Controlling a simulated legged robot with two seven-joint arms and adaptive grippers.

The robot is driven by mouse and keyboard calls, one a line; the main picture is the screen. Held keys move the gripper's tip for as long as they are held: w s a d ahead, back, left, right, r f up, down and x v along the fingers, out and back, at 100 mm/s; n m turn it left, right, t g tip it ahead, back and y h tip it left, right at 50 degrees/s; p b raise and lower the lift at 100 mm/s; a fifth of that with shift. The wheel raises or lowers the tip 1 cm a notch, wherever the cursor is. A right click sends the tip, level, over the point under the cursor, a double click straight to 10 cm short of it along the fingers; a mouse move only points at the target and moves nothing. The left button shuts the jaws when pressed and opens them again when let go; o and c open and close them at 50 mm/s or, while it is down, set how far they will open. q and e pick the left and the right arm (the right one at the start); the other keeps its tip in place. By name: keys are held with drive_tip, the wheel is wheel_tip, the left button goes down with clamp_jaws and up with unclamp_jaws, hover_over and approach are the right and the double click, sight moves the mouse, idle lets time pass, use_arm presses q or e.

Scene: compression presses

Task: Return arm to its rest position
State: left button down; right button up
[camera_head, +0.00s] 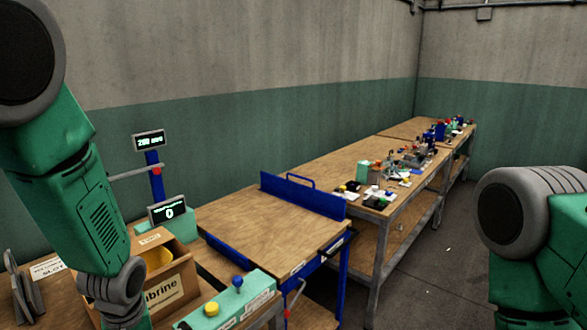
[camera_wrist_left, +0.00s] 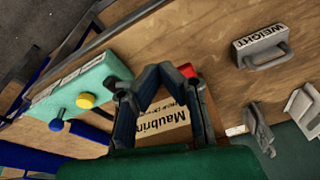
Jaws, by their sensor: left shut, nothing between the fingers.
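My left arm (camera_head: 75,205) comes in from the left in the head view and reaches down in front of a cardboard box; its gripper is out of that frame below. In the left wrist view my left gripper (camera_wrist_left: 165,72) is shut and empty, its dark fingertips meeting above the bench. The box with a "Maubrine" label (camera_wrist_left: 162,122) lies beneath the fingers and is partly hidden by them. My right arm (camera_head: 530,215) shows at the right edge of the head view; its gripper is out of frame.
A green control box (camera_head: 232,298) with a yellow button and blue knob stands right of the cardboard box (camera_head: 172,287). A grey weight (camera_wrist_left: 265,58) lies on the wooden bench. Display screens (camera_head: 167,211) stand behind. A blue-edged table (camera_head: 275,230) and cluttered benches (camera_head: 330,165) extend rightward.

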use_arm(q)
drive_tip(key=s+d+f+m+g+h+b, duration=0.1)
drive_tip(key=s+f+m+b, duration=0.6)
drive_tip(key=s+f, duration=1.7)
drive_tip(key=shift+s+d+h+b, duration=0.2)
drive_tip(key=shift+s+h+b, duration=0.2)
drive_tip(key=shift+s+b, duration=0.45)
drive_tip(key=shift+a, duration=0.1)
drive_tip(key=shift+w+a+f, duration=0.1)
drive_tip(key=shift+a+f, duration=0.05)
drive_tip(key=shift+a, duration=0.15)
drive_tip(key=shift+d, duration=0.3)
